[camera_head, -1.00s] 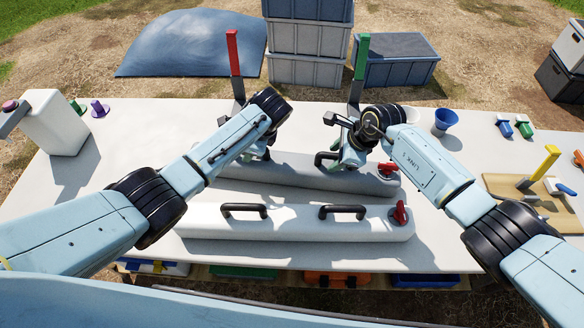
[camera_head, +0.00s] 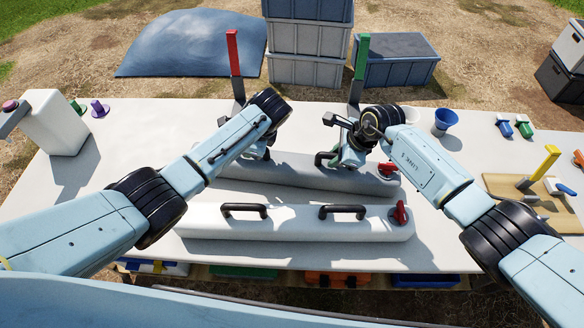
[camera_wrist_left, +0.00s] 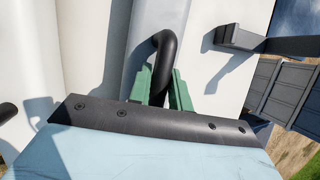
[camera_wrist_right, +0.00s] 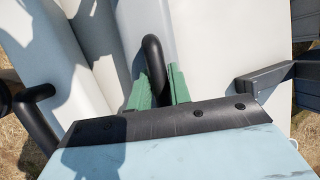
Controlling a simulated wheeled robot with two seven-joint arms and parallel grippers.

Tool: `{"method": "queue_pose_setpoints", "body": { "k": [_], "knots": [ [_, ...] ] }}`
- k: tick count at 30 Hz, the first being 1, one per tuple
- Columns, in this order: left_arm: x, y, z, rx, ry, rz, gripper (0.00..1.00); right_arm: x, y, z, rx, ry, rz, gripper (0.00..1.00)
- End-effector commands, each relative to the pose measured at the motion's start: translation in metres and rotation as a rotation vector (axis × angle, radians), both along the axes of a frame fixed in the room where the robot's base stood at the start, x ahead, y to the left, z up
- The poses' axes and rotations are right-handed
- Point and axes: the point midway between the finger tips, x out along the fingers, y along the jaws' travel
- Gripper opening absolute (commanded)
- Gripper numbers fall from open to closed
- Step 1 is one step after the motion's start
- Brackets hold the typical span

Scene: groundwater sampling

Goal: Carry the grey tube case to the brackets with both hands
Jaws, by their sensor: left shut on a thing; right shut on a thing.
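The grey tube case (camera_head: 300,177) lies lengthwise across the table behind a white one, partly covered by my arms; whether it touches the table is unclear. My left gripper (camera_wrist_left: 161,88) is shut on one of its black handles (camera_wrist_left: 164,48), with a green finger on each side. My right gripper (camera_wrist_right: 156,86) is shut on the other handle (camera_wrist_right: 153,52). In the head view my left fingertips are hidden behind the arm. The brackets stand beyond the case: one with a red post (camera_head: 234,55), one with a green post (camera_head: 361,58).
A white tube case (camera_head: 295,225) with two black handles and a red lever (camera_head: 400,213) lies in front, close to the grey one. A blue funnel (camera_head: 445,120) stands at the right. A wooden board (camera_head: 505,190) with a yellow post is further right. The table's left part is mostly clear.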

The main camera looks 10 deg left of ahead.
Motion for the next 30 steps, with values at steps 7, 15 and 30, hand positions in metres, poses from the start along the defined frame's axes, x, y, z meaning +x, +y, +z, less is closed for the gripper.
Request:
{"method": "queue_pose_setpoints", "body": {
  "k": [7,15,30],
  "knots": [
    [0.001,0.0,0.003,0.0,-0.002,0.0,0.0,0.001,0.0,0.003,0.001,-0.002,-0.001,0.0],
    [0.001,0.0,0.017,0.0,-0.002,0.0,0.0,0.001,0.0,0.018,0.001,-0.002,-0.001,0.0],
    [0.001,0.0,0.052,0.0,-0.002,0.0,0.0,0.001,0.0,0.052,0.001,-0.002,-0.001,0.0]
  ]
}}
